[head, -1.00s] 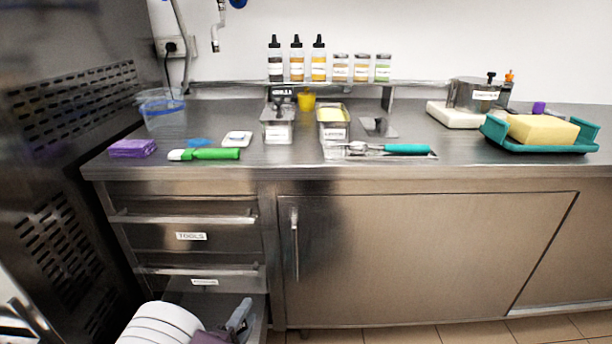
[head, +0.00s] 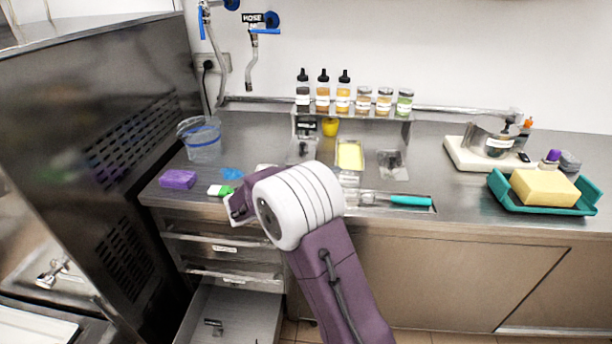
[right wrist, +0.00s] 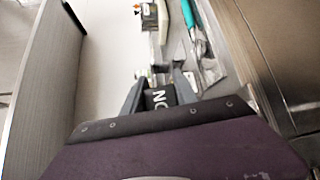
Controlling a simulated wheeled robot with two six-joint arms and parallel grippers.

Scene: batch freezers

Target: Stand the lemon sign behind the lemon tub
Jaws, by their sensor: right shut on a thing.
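My right gripper (right wrist: 160,88) is shut on a small black sign (right wrist: 161,98) in the right wrist view. The white letters "ON" show on it upside down; the rest is hidden. In the head view my right arm reaches up over the counter's front edge, and its wrist hides the jaws and sign. The lemon tub appears to be the metal tub with yellow contents (head: 350,156), set at mid counter, right of another metal tub (head: 301,150). A black sign (head: 306,126) stands behind that left tub. My left gripper is out of view.
A rear shelf holds bottles and jars (head: 343,92). A yellow cup (head: 330,127) stands behind the tubs. A scoop with a teal handle (head: 410,200) lies in front. A metal piece (head: 392,164) stands right of the yellow tub. A lower drawer (head: 235,315) is open.

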